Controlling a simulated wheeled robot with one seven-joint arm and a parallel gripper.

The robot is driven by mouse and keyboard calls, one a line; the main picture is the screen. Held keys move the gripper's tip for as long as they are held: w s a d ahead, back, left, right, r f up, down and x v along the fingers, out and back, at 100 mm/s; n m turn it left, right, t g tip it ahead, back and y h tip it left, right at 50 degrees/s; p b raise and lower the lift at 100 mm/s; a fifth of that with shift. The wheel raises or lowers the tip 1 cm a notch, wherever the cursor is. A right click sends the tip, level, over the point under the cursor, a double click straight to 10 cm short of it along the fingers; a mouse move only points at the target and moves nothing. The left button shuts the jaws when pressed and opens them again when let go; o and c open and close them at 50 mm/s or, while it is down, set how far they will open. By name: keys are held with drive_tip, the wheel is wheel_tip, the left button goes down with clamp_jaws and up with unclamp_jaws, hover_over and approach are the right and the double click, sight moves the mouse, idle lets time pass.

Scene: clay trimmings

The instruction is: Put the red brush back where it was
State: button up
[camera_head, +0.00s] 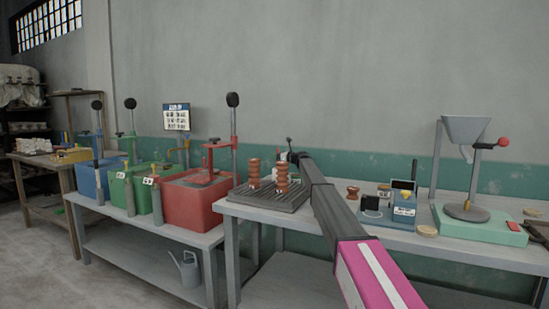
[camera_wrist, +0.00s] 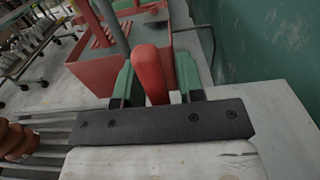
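The red brush (camera_wrist: 150,75) shows in the wrist view as a smooth, rounded red handle between the two green fingers of my gripper (camera_wrist: 157,82). The fingers are close on both sides of it, and my gripper appears shut on it. The brush's bristles are not visible. In the head view my gripper (camera_head: 291,155) is small and partly hidden by my arm, above the back of the table near the slatted rack.
A dark slatted rack (camera_head: 262,201) bears two stacks of orange-brown pieces (camera_head: 282,177). A red tub (camera_head: 190,208) stands to its left, with green and blue tubs beyond. A brown spool (camera_head: 352,192), small devices (camera_head: 404,205) and a funnel stand (camera_head: 480,225) are to the right.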

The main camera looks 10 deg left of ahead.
idle(0.3)
drive_tip(key=v, duration=1)
drive_tip(key=shift+s+d+f, duration=0.2)
drive_tip(key=shift+d, duration=0.15)
